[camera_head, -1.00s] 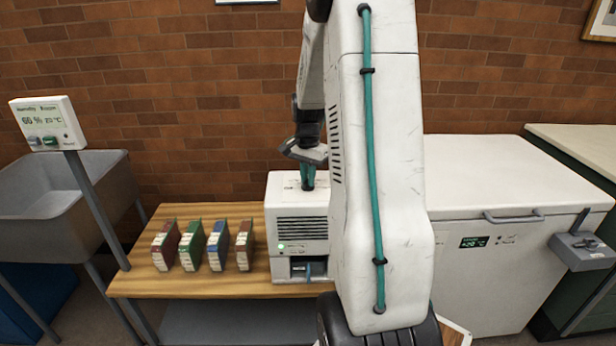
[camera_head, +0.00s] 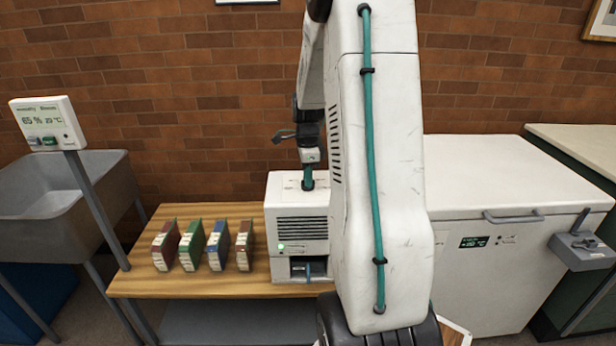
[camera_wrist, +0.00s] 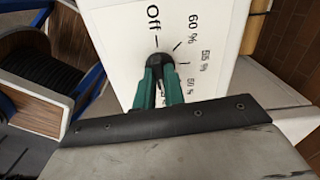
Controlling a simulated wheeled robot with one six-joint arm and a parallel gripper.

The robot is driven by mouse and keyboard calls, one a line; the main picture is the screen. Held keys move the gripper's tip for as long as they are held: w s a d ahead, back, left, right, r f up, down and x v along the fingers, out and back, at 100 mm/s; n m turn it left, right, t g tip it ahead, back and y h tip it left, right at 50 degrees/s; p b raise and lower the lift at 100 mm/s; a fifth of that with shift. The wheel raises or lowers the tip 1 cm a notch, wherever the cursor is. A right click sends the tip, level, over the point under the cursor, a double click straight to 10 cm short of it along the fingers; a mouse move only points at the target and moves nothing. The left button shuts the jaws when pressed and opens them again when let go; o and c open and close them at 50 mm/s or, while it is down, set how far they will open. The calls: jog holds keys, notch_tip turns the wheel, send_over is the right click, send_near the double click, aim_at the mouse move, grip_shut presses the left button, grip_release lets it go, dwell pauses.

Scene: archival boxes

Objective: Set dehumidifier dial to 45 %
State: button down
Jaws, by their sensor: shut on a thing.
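The dehumidifier (camera_head: 300,228) is a white box on the wooden bench, with a vent grille and a lit green light on its front. Its black dial (camera_wrist: 168,72) is on the top face. Printed marks around the dial read Off, 60 %, 55 % and one that looks like 50 %; any further marks are hidden by my gripper. My gripper (camera_wrist: 159,82) points down and its teal fingers are shut on the dial; it also shows in the head view (camera_head: 308,184). I cannot tell which mark the dial points to.
Several coloured boxes (camera_head: 194,246) stand left of the dehumidifier on the bench (camera_head: 200,287). A humidity display (camera_head: 48,123) at left seems to read 65 % and 20 °C. A grey sink (camera_head: 80,200) is behind it. A white chest freezer (camera_head: 480,250) stands at right.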

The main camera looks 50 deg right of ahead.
jog(key=shift+w+m, duration=0.1)
jog(key=shift+m, duration=0.5)
jog(key=shift+r, duration=0.1)
jog(key=c, duration=1.5)
grip_release()
notch_tip(320, 180, up, 8)
jog(key=shift+f, duration=0.15)
